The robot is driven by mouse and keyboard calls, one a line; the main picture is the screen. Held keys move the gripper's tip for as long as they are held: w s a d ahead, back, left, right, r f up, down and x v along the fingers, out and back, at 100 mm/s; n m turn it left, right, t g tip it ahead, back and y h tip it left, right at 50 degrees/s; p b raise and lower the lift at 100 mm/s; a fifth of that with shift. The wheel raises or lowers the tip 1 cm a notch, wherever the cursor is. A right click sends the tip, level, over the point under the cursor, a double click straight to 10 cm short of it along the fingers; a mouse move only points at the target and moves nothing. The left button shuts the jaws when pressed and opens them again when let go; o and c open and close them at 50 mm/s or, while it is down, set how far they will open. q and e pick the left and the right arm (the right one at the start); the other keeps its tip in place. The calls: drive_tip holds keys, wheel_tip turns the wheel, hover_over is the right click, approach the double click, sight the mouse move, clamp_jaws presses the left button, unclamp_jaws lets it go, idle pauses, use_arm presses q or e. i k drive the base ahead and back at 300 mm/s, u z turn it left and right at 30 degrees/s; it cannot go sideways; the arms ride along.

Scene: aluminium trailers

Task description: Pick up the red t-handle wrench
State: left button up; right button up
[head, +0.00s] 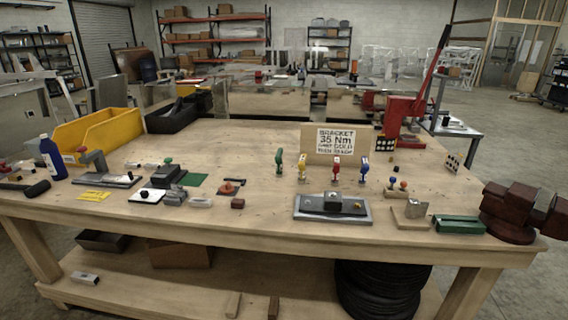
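The red t-handle wrench (336,168) stands upright on the wooden workbench (250,150), right of its middle. It is third from the left in a row of upright coloured handles. A yellow one (302,167) and a green one (279,162) stand to its left, and a blue one (364,168) to its right. The row stands in front of a cardboard sign (337,145) with "BRACKET 35 Nm" and smaller text. Neither of my grippers shows in the head view.
A grey metal plate with a dark block (332,207) lies in front of the row. A yellow bin (97,138) is at the left, a red press (402,112) at the back right and a dark red vise (520,213) at the right corner.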

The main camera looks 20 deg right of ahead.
sight(335, 174)
drive_tip(key=u, duration=0.1)
drive_tip(key=i, duration=1.2)
drive_tip(key=z, duration=0.8)
